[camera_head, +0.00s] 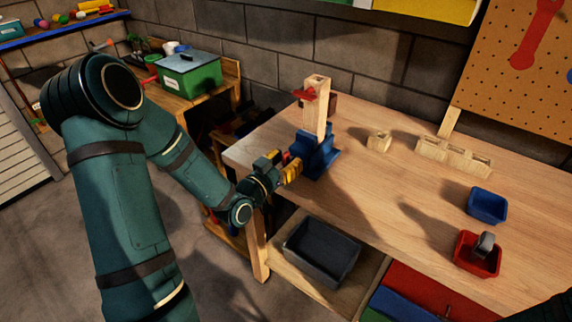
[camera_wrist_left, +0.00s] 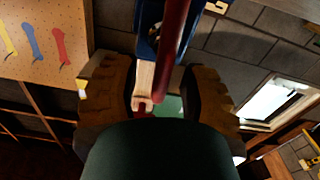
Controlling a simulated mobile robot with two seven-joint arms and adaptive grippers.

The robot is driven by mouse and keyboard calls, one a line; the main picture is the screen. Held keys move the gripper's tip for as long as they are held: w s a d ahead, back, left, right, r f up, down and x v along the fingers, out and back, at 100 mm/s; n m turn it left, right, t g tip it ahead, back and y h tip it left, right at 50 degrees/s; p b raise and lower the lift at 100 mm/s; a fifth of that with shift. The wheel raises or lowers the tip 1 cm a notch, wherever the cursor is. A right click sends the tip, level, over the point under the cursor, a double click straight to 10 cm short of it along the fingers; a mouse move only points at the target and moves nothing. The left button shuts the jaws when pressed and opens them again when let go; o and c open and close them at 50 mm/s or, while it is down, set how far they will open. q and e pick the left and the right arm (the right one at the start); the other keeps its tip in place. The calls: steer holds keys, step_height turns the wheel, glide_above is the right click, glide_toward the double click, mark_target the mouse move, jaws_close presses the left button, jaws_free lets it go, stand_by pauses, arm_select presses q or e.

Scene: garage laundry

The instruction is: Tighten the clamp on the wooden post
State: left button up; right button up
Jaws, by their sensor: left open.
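A light wooden post (camera_head: 316,115) stands upright in a blue clamp base (camera_head: 316,158) on the workbench. A red piece (camera_head: 305,94) sits near the post's top. My left gripper (camera_head: 292,170) is open beside the clamp's near-left side, next to a small red part (camera_head: 286,157). In the left wrist view, a dark red bar (camera_wrist_left: 174,45) runs between the two open fingers (camera_wrist_left: 158,72), in front of the post (camera_wrist_left: 143,82) and blue clamp (camera_wrist_left: 150,30). I cannot tell whether the fingers touch the bar. My right gripper is not in view.
The wooden workbench (camera_head: 400,205) holds a small wooden block (camera_head: 379,141), a longer wooden block (camera_head: 453,158), a blue bin (camera_head: 487,206) and a red bin (camera_head: 477,256). A dark tray (camera_head: 320,254) sits below the front edge. A pegboard (camera_head: 520,85) stands behind.

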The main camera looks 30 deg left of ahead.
arm_select(q)
step_height(320, 180, up, 9)
steer(key=shift+f, duration=0.15)
steer(key=shift+f, duration=0.15)
stand_by(0.4)
